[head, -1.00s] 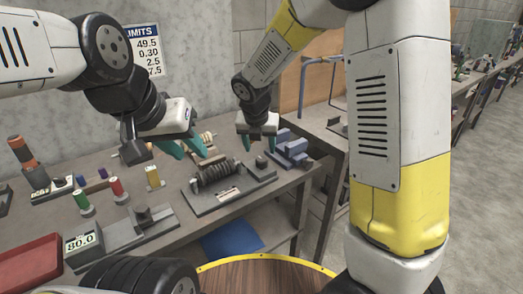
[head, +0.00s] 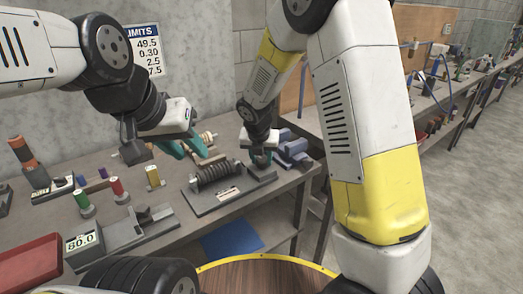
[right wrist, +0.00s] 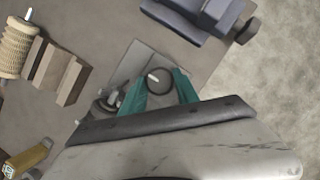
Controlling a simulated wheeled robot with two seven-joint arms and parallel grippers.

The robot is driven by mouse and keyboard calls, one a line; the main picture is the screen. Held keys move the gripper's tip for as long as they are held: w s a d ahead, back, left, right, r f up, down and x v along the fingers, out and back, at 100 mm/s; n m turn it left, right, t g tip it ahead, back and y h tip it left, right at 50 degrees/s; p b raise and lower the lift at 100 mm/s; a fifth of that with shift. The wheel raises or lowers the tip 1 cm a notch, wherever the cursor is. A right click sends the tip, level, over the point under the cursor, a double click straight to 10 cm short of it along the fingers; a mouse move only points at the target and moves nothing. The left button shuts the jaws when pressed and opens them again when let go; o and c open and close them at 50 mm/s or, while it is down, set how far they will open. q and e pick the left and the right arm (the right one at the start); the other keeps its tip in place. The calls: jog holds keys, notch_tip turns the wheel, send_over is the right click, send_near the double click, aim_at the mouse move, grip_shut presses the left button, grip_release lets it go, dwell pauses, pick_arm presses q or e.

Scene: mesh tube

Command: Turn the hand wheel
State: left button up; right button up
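A small round, wheel-like part with a dark rim (right wrist: 160,81) stands on the grey base plate (right wrist: 208,58) in the right wrist view. My right gripper (right wrist: 160,88) has its teal fingers apart, one on each side of this part; I cannot tell if they touch it. In the head view my right gripper (head: 261,158) is low over the right end of the plate (head: 205,207), which also carries a dark ribbed coil (head: 215,174), and it hides the wheel-like part. My left gripper (head: 186,148) is open and empty above the bench, left of the coil.
A blue-grey vise-like block (head: 293,148) stands close to the right of my right gripper and also shows in the right wrist view (right wrist: 200,15).

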grip_shut()
